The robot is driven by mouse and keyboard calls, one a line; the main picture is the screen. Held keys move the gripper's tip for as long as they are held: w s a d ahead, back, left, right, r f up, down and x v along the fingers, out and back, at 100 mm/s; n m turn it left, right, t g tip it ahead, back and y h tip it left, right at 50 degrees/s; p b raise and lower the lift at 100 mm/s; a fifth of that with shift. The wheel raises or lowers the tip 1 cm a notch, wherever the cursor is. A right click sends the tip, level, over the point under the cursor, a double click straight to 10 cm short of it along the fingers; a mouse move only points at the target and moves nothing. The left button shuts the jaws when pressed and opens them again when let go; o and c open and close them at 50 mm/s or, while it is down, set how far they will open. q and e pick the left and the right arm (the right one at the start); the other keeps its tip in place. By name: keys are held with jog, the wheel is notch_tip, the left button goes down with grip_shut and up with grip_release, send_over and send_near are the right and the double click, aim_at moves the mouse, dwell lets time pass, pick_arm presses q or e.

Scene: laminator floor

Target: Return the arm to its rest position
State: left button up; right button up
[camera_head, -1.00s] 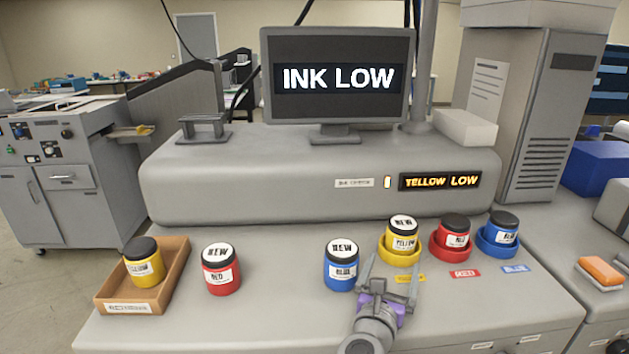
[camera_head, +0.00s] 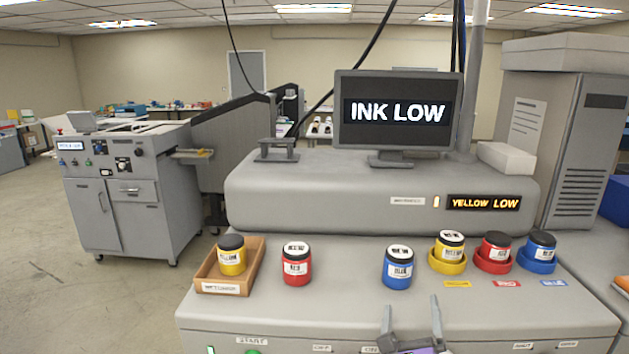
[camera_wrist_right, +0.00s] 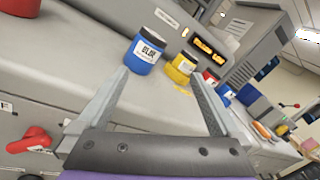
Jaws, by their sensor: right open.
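My right gripper (camera_head: 412,325) shows at the bottom of the head view, low in front of the bench, its fingers apart and empty. In the right wrist view the open gripper (camera_wrist_right: 165,95) has nothing between its fingers; the blue jar (camera_wrist_right: 146,50) stands on the bench beyond the left fingertip. A yellow jar with a "NEW" lid (camera_head: 449,247) sits in the yellow holder (camera_head: 447,266), apart from the gripper. My left gripper is not in view.
On the bench (camera_head: 330,300) stand a red jar (camera_head: 297,265) and a wooden tray (camera_head: 248,265) with a yellow jar (camera_head: 231,256). Red (camera_head: 495,249) and blue (camera_head: 541,247) jars fill the other holders. The monitor (camera_head: 398,110) reads "INK LOW"; the panel (camera_head: 483,202) reads "YELLOW LOW".

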jog(key=s+a+f+n+g+y, duration=0.2)
jog(key=s+a+f+n+y, duration=0.15)
jog(key=n, duration=0.65)
jog(key=s+a+f+n+g+y, duration=0.25)
jog(key=f+n+y, duration=0.25)
jog(key=n, duration=0.5)
jog(key=s+d+f+n+g+h+p, duration=0.1)
jog(key=s+f+n+g, duration=0.3)
jog(key=s+f+n, duration=0.4)
jog(key=shift+s+d, duration=0.15)
jog(key=shift+s, duration=0.35)
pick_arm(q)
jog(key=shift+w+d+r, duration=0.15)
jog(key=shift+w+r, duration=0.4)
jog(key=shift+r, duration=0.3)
pick_arm(e)
jog(key=s+d+f+n+g+h, duration=0.1)
jog(key=s, duration=0.1)
jog(key=s+d+f+n+g, duration=0.1)
jog(key=s+d+f+n, duration=0.1)
jog(key=s, duration=0.1)
jog(key=s+d+f+n+g+h, duration=0.1)
jog(key=s+f+n+g, duration=0.1)
jog(key=s, duration=0.1)
jog(key=shift+d+f+h, duration=0.2)
jog(key=shift+d+h, duration=0.1)
jog(key=shift+h, duration=0.05)
jog(key=shift+c, duration=0.3)
